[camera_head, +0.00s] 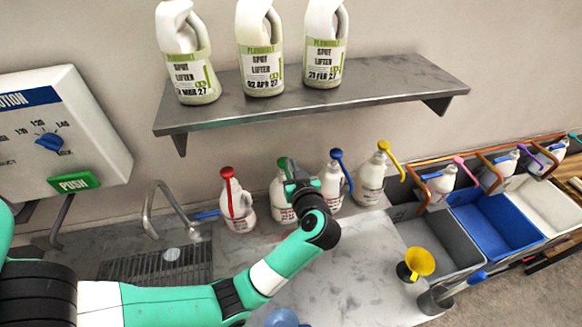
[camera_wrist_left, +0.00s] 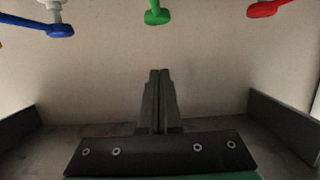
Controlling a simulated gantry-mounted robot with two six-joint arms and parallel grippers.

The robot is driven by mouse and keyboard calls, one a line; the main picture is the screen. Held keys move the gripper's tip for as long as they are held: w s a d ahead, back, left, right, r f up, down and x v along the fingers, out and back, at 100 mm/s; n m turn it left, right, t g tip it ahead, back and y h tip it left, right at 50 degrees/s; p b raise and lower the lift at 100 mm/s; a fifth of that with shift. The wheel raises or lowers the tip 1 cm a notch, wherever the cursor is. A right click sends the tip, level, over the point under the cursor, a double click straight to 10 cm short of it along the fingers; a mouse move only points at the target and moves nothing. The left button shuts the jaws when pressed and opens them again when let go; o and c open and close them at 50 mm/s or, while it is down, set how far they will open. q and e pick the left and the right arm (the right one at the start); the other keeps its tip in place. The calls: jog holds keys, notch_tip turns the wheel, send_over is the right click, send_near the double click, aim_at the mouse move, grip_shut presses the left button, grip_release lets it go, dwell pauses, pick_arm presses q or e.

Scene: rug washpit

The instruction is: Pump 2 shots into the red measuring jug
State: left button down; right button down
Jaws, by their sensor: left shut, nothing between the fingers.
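My left gripper (camera_head: 293,172) is shut and empty, in front of the white bottle with the green pump (camera_head: 280,190), which it partly hides. In the left wrist view its closed fingers (camera_wrist_left: 160,78) point toward the green pump nozzle (camera_wrist_left: 157,14), with a gap between them in the picture. White bottles with a red pump (camera_head: 229,200), a blue pump (camera_head: 334,182) and a yellow pump (camera_head: 373,180) stand in the same row. I cannot make out a red measuring jug in either view. My right gripper is not in view.
A wall shelf (camera_head: 400,82) with several spot lifter bottles hangs above the row. A yellow funnel (camera_head: 419,262) stands at the counter's right. Grey, blue (camera_head: 490,232) and white bins are beyond. A tap (camera_head: 160,205) and drain are left. Marble counter (camera_head: 345,270) is partly clear.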

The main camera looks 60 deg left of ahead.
pick_arm(q)
jog(key=x, duration=0.7)
jog(key=shift+a+f, duration=0.15)
jog(key=shift+a, duration=0.15)
notch_tip(320, 180, down, 3)
jog(key=shift+r+b, duration=0.1)
jog(key=shift+b, duration=0.3)
jog(key=shift+f, duration=0.6)
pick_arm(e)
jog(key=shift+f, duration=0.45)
